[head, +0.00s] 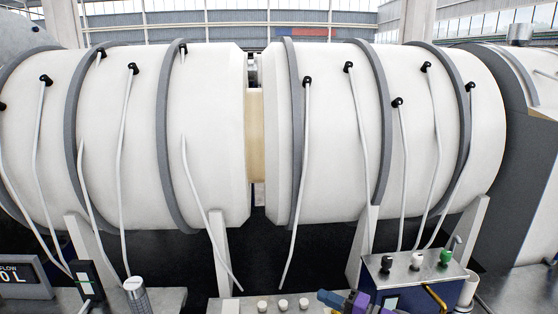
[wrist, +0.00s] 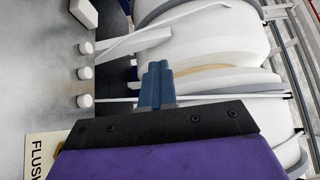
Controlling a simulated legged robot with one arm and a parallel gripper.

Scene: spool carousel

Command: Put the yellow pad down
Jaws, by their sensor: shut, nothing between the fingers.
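My gripper (head: 328,298) shows at the bottom of the head view, with blue fingers and a purple body. In the wrist view its blue fingers (wrist: 157,72) are together and hold nothing. They point at the bench edge and the white drums. I see no clear yellow pad in either view. A cream band (head: 256,135) shows in the gap between the two white drums, and also in the wrist view (wrist: 205,71). A bent yellow strip (head: 435,298) shows at the control box, right of my gripper; I cannot tell what it is.
The left drum (head: 215,130) and right drum (head: 335,140) fill the background, with thin pale rods hanging down. Several white knobs (head: 282,304) stand on the bench. A control box (head: 415,270) with black, white and green knobs is at right. A grey cylinder (head: 136,295) stands at left.

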